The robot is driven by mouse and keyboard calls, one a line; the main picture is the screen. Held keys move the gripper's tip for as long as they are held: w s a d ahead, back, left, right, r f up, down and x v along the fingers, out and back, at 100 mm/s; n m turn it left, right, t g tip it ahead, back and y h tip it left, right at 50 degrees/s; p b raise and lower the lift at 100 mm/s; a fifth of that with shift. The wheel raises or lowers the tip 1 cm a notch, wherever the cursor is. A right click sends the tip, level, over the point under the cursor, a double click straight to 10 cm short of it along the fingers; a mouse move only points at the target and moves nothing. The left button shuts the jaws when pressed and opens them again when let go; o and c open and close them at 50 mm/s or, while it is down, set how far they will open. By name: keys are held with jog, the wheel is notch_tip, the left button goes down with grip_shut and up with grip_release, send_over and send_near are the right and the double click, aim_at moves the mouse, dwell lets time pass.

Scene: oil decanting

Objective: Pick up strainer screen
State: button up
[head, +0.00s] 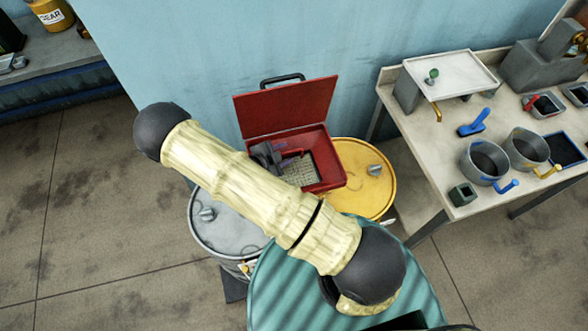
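A flat, pale mesh panel, which looks like the strainer screen (303,172), lies inside the open red box (327,178). My gripper (281,161) is at the left side of the box, close to the panel's left edge. My pale arm crosses in front and hides the lower left of the box and part of the gripper. The fingers are small and partly hidden, so I cannot tell whether they are open or touch the panel. Small purple and red parts show beside the gripper.
The box rests on a grey drum (215,232) and a yellow drum (380,195), its lid (285,106) raised against the blue wall. At right a bench (425,150) holds metal pots, a blue-handled tool (474,123) and a small raised tray (450,75). Floor at left is clear.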

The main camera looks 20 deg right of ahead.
grip_shut()
dwell(0.4)
notch_tip(320, 180, up, 10)
jog(key=b, duration=0.2)
jog(key=shift+b, duration=0.4)
dwell(0.6)
